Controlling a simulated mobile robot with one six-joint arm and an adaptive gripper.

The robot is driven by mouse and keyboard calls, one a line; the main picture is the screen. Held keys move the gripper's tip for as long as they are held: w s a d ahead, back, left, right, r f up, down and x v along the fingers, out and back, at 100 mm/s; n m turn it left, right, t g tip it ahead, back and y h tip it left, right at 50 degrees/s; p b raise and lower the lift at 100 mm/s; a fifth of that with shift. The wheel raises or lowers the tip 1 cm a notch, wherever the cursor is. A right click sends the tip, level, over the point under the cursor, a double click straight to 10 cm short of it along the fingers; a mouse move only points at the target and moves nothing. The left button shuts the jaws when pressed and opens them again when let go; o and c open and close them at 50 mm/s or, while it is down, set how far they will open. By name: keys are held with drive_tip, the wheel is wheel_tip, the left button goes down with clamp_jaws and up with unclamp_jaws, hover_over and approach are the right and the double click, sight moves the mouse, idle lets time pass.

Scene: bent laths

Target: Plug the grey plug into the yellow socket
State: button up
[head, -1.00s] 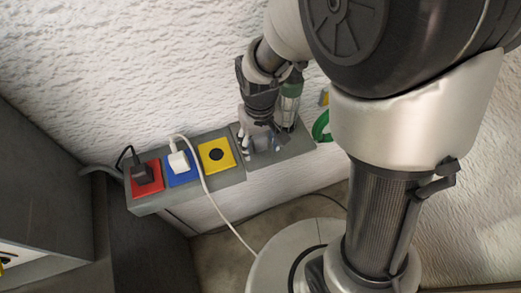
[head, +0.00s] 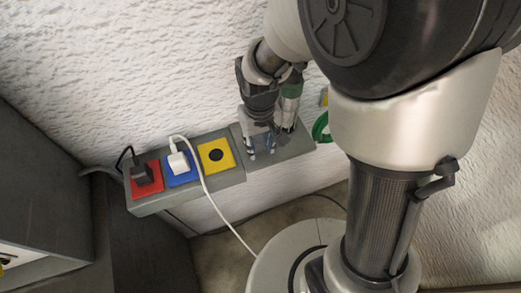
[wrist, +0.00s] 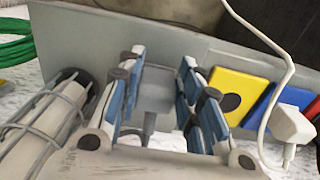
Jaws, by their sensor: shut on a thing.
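The grey plug (wrist: 154,90) shows between the blue-padded fingers of my gripper (wrist: 162,72) in the wrist view. The gripper is shut on it, above the bare right part of the grey ledge. In the head view my gripper (head: 262,152) hides most of the plug. The yellow socket (head: 216,168) is a square plate with a dark round opening, to the left of my gripper in the head view. It also shows in the wrist view (wrist: 234,80), right of the fingers, with nothing plugged in. The gripper is apart from it.
Left of the yellow socket, a white plug (head: 179,161) sits in the blue socket (head: 183,178) and a dark plug (head: 143,174) in the red one (head: 152,188). The white cord (head: 205,190) runs close past the yellow socket. A green coil (head: 321,127) hangs at right.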

drive_tip(key=shift+r, duration=0.2)
drive_tip(key=shift+c, duration=0.2)
wheel_tip(320, 180, up, 20)
drive_tip(key=p, duration=0.5)
drive_tip(key=shift+s, duration=0.45)
drive_tip(key=shift+d+f, duration=0.1)
drive_tip(key=shift+d, duration=0.05)
drive_tip(key=shift+p, duration=0.3)
